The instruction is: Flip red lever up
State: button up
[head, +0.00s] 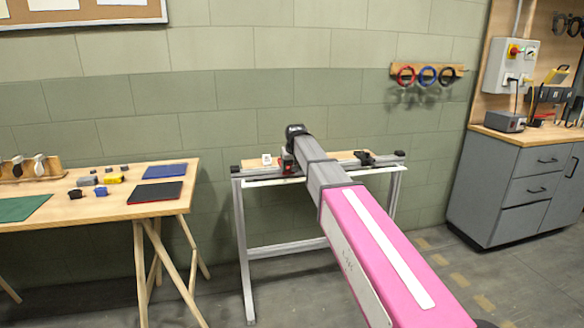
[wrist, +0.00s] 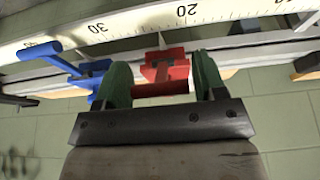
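The red lever (wrist: 164,72) is on a rail with a ruled scale, in the middle of the wrist view. Its crossbar lies between my gripper's two green fingers. My gripper (wrist: 163,78) is open around it, with a narrow gap at the right finger; contact on the left is unclear. In the head view, a small patch of red (head: 287,166) shows on the bench beside the end of my arm, which hides most of that spot and my fingers.
A blue lever (wrist: 82,70) is on the same rail, close to the left finger. The metal-framed bench (head: 245,230) stands against the wall. A wooden table (head: 130,208) with small parts is on the left, a grey cabinet (head: 520,190) on the right.

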jog(key=shift+w+a+r+g, duration=0.15)
jog(key=shift+w+r+g, duration=0.15)
jog(key=shift+w+g, duration=0.4)
jog(key=shift+w+a+r+g+h, duration=0.15)
jog(key=shift+g+h, duration=0.15)
jog(key=shift+g, duration=0.4)
jog(key=shift+d+r+g+h, duration=0.15)
jog(key=shift+g+h, duration=0.15)
jog(key=shift+g, duration=0.4)
jog(key=shift+a, duration=0.1)
jog(key=o, duration=0.9)
jog(key=shift+o, duration=0.2)
notch_tip(320, 180, up, 11)
jog(key=shift+f, duration=0.1)
